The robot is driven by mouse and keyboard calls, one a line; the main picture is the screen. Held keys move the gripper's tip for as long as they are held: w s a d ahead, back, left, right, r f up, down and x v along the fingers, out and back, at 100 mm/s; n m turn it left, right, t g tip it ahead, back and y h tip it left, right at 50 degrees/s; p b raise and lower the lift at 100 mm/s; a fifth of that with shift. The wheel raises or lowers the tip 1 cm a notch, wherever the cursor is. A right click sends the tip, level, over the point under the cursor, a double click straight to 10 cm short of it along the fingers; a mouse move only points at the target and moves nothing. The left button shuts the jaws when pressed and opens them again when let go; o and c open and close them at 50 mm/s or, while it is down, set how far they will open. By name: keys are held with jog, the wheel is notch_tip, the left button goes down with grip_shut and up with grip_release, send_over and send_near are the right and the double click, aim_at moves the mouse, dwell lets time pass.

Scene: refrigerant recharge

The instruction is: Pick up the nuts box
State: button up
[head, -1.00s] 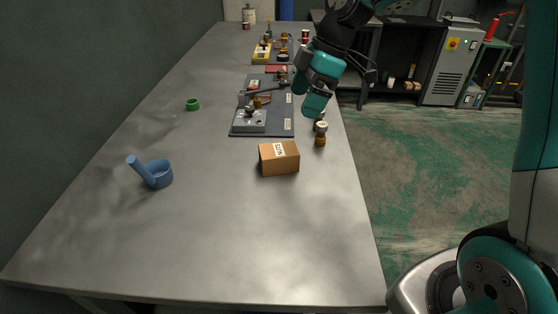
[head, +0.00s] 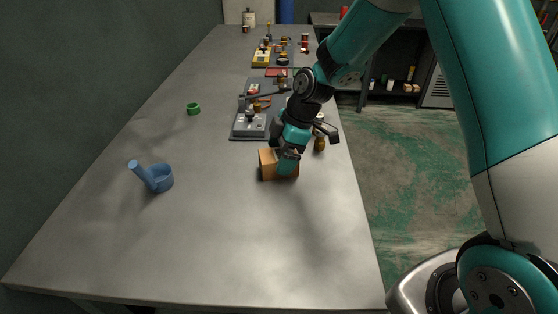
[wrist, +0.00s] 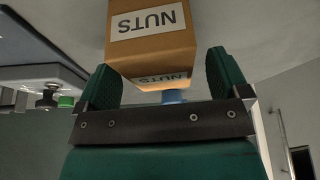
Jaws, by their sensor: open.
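The nuts box (head: 267,167) is a small brown carton on the grey table, partly hidden behind my gripper in the head view. In the wrist view the nuts box (wrist: 152,45) shows two white labels reading NUTS, upside down. My gripper (head: 287,165) is over the box in the head view. In the wrist view my gripper (wrist: 165,85) is open, with one green finger on each side of the box's near end. I cannot tell whether the fingers touch it.
A blue cup-like holder with a slanted handle (head: 158,178) and a green ring (head: 193,108) are on the left of the table. A dark mat with a grey metal part (head: 248,127) lies behind the box. A small brass fitting (head: 319,143) stands right of it. The front table is clear.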

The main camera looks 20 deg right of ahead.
aim_at(280, 154)
jog(key=shift+x, duration=1.5)
jog(key=c, duration=1.1)
jog(key=shift+r, duration=0.1)
